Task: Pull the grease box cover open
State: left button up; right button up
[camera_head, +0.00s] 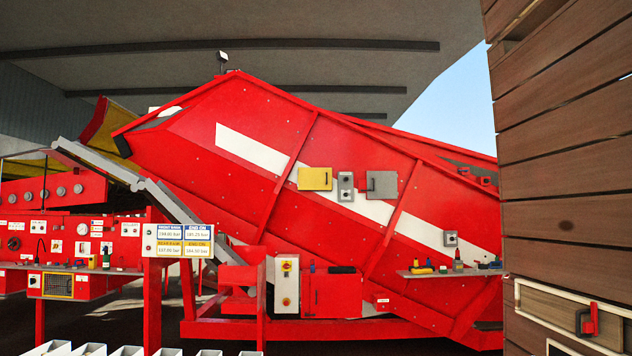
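No box is legibly marked as the grease box, so I cannot tell which cover is meant. A red box (335,297) with a dark handle on its left side sits low on the red machine, its front appearing closed. Higher on the machine's side are a yellow box (315,179) and a grey box (382,185) with a dark handle at its left edge; both look closed. Neither of my grippers shows in the head view.
The large red machine (235,110) fills the middle. A white control box (286,284) stands beside the red box. A shelf (450,273) with small items juts out at right. Wooden boards (565,160) block the right edge. White trays (90,350) line the lower left.

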aim_at(309, 179)
jog(key=i+u, duration=0.1)
jog(key=u, duration=0.35)
jog(key=i+u, duration=0.1)
jog(key=u, duration=0.3)
jog(key=l+u, duration=0.1)
jog(key=u, duration=0.35)
jog(key=i+l+u, duration=0.1)
jog(key=u, duration=0.3)
jog(key=l+u, duration=0.15)
jog(key=u, duration=0.3)
jog(key=l+u, duration=0.25)
jog(key=l, duration=1.05)
jog(key=l+u, duration=0.15)
jog(key=l, duration=0.55)
jog(key=l+u, duration=0.15)
jog(key=l, duration=0.55)
jog(key=l+u, duration=0.15)
jog(key=l, duration=0.6)
jog(key=k+l+u, duration=0.2)
jog(key=l, duration=1.45)
jog(key=i+l+z, duration=0.1)
jog(key=l, duration=0.85)
jog(key=i+l, duration=0.1)
jog(key=l, duration=0.9)
jog(key=l+z, duration=0.25)
jog(key=l, duration=1.1)
jog(key=l+z, duration=0.3)
jog(key=l, duration=1)
jog(key=i, duration=0.05)
